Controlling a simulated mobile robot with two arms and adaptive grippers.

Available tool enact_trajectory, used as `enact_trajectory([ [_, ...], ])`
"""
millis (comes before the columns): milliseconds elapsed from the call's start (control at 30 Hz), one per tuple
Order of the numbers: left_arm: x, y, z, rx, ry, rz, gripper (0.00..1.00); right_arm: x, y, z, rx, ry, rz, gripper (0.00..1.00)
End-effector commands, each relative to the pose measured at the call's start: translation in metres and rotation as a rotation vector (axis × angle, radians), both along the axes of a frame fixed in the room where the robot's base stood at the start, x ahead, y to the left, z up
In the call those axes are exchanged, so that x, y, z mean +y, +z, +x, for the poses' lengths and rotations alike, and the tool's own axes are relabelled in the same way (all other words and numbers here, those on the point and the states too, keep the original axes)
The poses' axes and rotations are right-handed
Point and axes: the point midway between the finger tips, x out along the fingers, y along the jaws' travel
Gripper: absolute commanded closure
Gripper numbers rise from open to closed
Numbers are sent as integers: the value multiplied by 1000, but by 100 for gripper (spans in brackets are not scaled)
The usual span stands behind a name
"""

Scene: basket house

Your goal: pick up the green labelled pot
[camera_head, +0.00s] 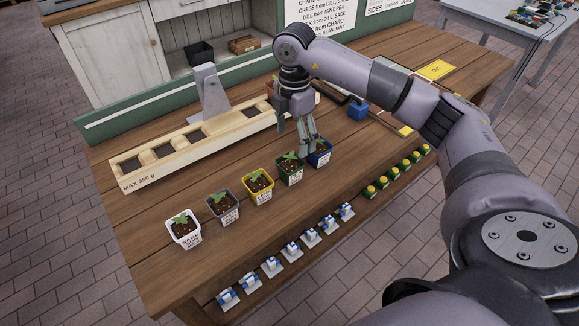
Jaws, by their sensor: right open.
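The green labelled pot (291,174) is a small dark green square pot with a white label and a seedling. It stands on the wooden table in the row of pots, between the yellow pot (258,191) and the blue pot (320,158). My right gripper (308,151) points down at the right side of the green pot, close to the blue pot. Its fingers are open and hide part of the blue pot. Whether a finger touches either pot I cannot tell. My left gripper is not in view.
A grey pot (223,209) and a white pot (184,232) continue the row leftward. Behind stands a wooden balance tray (143,178) with square holes. Several blue-white items line the front edge, and several green-yellow ones lie right. A blue block (358,111) lies under my right arm.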

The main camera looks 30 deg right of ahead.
Motion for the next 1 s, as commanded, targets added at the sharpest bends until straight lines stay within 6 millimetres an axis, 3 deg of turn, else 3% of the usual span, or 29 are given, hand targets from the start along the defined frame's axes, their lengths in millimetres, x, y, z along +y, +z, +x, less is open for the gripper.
enact_trajectory([
  [233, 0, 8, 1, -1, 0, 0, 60, 1, -45, -1, 3, 2, 1, 27],
  [467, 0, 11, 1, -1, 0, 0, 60, 2, -60, 0, 2, 2, 2, 27],
  [800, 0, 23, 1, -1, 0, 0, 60, 8, -104, 0, 2, 2, 1, 27],
  [1000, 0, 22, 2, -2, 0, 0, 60, 8, -108, 1, -1, 2, 2, 27],
])
